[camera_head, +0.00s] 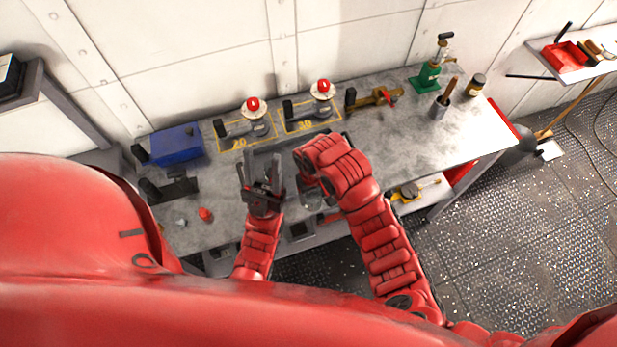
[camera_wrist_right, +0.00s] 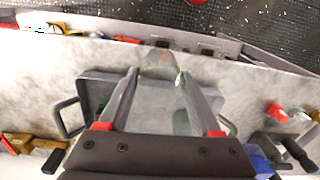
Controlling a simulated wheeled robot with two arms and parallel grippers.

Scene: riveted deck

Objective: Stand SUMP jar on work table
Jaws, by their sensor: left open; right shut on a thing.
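A clear glass jar (camera_wrist_right: 160,68) shows in the right wrist view between the fingers of my right gripper (camera_wrist_right: 158,82), which is shut on it. No SUMP label can be read. In the head view a bit of the glass (camera_head: 312,199) shows below my right wrist, which hides most of the jar and the right fingers. My left gripper (camera_head: 264,170) is open, with its fingers over the work table (camera_head: 418,142), just left of the right gripper. I cannot tell whether the jar touches the table.
A grey tray with side handles (camera_wrist_right: 92,82) lies under the right gripper. A blue box (camera_head: 177,145), two red-knobbed valves (camera_head: 252,107) (camera_head: 322,90) on yellow-marked spots, a green stand (camera_head: 428,80) and a tool cup (camera_head: 440,106) stand along the back.

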